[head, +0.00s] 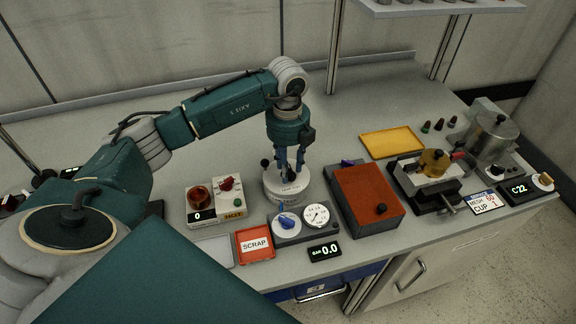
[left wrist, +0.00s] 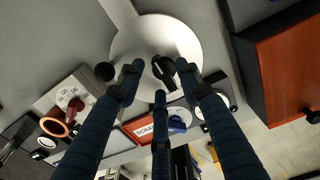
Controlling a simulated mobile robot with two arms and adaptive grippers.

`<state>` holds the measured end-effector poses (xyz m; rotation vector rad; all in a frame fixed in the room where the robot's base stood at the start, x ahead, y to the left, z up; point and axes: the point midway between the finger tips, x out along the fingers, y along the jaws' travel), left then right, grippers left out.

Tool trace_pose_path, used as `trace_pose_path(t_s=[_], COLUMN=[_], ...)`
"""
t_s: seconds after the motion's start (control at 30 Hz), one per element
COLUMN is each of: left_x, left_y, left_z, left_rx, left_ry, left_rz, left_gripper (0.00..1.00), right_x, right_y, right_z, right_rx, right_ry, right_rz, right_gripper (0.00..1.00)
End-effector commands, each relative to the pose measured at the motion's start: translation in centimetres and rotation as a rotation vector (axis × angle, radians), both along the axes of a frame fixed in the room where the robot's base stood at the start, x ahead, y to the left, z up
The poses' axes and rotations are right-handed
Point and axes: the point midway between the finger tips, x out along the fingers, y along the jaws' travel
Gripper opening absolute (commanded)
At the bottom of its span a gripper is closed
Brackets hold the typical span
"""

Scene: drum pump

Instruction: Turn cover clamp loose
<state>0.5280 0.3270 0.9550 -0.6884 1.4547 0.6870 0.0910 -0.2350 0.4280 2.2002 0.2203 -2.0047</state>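The round white cover (head: 285,188) is on the bench below my left gripper. The left wrist view shows it as a white disc (left wrist: 190,42) with a black clamp knob (left wrist: 163,70) on its top. A black ball (head: 265,163) is at the cover's left side, also in the left wrist view (left wrist: 105,71). My left gripper (head: 288,170) points down over the cover. Its three fingers (left wrist: 158,78) are spread around the knob with gaps visible; I cannot tell whether any fingertip touches it. My right gripper is not in view.
Left of the cover is a box with a red dial (head: 227,184); in front are a gauge unit (head: 290,236) and a red scrap tray (head: 255,256). A red-topped box (head: 370,198) stands close on the right. A yellow tray (head: 391,143) lies behind it. The bench behind the cover is clear.

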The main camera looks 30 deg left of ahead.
Motion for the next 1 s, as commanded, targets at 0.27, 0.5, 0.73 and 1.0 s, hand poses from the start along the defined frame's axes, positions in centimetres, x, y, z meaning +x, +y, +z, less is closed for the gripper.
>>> trace_pose_path(t_s=[0.27,0.5,0.73,1.0], left_x=[0.1,0.1,0.0,-0.1], left_y=[-0.1,0.0,0.0,0.0], left_z=[1.6,6.6,10.6,12.0], left_rx=[0.0,-0.001,-0.001,0.0], left_ry=[-0.002,-0.004,-0.003,0.0], left_rz=[-0.002,-0.001,0.0,0.0], left_gripper=[0.35,0.35,0.35,0.35], right_x=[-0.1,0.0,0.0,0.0], right_y=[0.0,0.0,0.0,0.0], right_z=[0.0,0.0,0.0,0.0], right_rx=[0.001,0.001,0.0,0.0], right_ry=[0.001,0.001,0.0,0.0], right_rz=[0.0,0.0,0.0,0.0], right_gripper=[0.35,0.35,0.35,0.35])
